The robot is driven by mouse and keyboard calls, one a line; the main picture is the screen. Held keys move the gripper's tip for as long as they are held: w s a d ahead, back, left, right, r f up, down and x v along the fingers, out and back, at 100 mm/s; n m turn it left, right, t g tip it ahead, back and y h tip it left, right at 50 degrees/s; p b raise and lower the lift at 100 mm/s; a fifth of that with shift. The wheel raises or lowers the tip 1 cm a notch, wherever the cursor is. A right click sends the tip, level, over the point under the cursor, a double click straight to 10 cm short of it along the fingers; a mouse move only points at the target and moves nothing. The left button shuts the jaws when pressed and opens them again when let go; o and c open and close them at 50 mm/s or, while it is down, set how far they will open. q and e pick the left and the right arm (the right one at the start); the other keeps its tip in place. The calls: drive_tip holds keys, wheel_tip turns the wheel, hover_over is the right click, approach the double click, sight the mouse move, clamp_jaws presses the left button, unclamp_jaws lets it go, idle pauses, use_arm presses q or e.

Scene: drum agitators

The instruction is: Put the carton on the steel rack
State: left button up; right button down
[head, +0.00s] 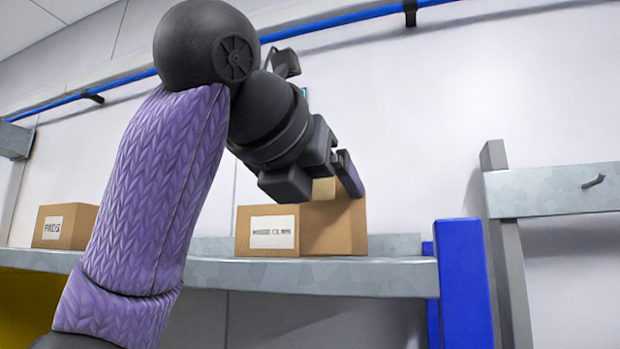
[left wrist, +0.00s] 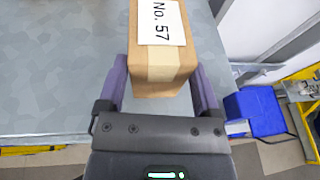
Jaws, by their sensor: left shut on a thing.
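The brown carton (head: 267,232) stands upright on, or just over, the grey galvanised shelf of the steel rack (head: 330,277), near its right end. I cannot tell whether its base touches the shelf. A printed label is on its left face. In the left wrist view the carton (left wrist: 160,75) shows a white "No. 57" label and a strip of tape. My left gripper (head: 322,183) is shut on its upper part, with one finger on each side. The grey shelf surface (left wrist: 60,75) shows around the carton. My right gripper is not in view.
Another labelled box (head: 65,227) sits on the shelf at the far left. A blue upright (head: 465,285) stands at the shelf's right end, with a grey metal frame (head: 550,190) beyond it. A blue bin (left wrist: 255,110) is at right in the wrist view.

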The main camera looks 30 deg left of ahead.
use_arm(q)
drive_tip(key=shift+w+d+f, duration=0.1)
drive_tip(key=shift+w+d, duration=0.15)
drive_tip(key=shift+w, duration=0.35)
drive_tip(key=o, duration=1)
drive_tip(key=shift+s, duration=0.1)
drive_tip(key=shift+o, duration=1)
drive_tip(key=shift+s+a, duration=0.1)
drive_tip(key=shift+s, duration=0.2)
drive_tip(key=shift+w, duration=0.1)
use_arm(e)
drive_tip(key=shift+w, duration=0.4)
use_arm(q)
drive_tip(key=b+v, duration=0.2)
drive_tip(key=v, duration=0.8)
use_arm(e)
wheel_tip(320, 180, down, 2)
